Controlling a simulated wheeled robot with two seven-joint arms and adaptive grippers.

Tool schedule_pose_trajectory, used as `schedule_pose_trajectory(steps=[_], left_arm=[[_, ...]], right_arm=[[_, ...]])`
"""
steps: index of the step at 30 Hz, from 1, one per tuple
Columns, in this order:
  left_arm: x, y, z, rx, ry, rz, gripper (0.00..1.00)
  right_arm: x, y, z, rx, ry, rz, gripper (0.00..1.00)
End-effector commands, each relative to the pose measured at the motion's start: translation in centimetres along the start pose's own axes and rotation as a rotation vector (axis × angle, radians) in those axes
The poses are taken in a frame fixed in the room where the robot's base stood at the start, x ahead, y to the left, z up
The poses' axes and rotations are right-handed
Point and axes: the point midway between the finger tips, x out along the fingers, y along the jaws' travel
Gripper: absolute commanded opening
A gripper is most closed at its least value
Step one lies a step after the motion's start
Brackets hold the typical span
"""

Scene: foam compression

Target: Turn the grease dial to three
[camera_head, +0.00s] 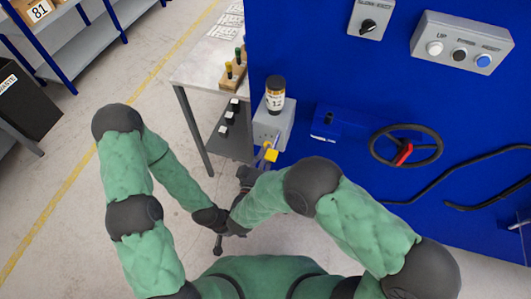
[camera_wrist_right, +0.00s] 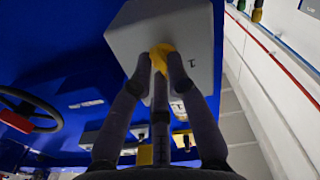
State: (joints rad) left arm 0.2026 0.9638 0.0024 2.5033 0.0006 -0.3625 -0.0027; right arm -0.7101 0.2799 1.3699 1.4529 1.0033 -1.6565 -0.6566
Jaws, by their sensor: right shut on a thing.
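The grease dial is a small yellow knob (camera_head: 271,155) low on a grey box (camera_head: 264,124) fixed to the blue machine, with a dark canister (camera_head: 275,92) marked 12 on top. My right gripper (camera_head: 265,161) is at the knob. My left gripper (camera_head: 218,243) is low, near my right forearm, mostly dark and hard to make out.
A blue machine panel (camera_head: 350,85) fills the right, with a red-and-black handwheel (camera_head: 405,147), a button box (camera_head: 462,43) and a rotary switch (camera_head: 368,18). A grey workbench (camera_head: 194,66) stands left of the grey box.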

Motion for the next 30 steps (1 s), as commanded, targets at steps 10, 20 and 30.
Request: schedule_pose_trajectory(steps=[10, 20, 30], left_arm=[[0.8, -0.3, 0.0, 0.000, 0.000, 0.000, 0.40], [1.4, -0.5, -0.1, 0.000, 0.000, 0.000, 0.40], [1.6, -0.6, -0.1, 0.000, 0.000, 0.000, 0.40]], right_arm=[[0.0, -0.1, 0.3, 0.317, -0.002, -0.001, 0.00], [-0.1, -0.1, 0.4, 0.537, -0.002, -0.001, 0.00], [-0.1, -0.1, 0.3, 0.630, -0.002, -0.001, 0.00]])
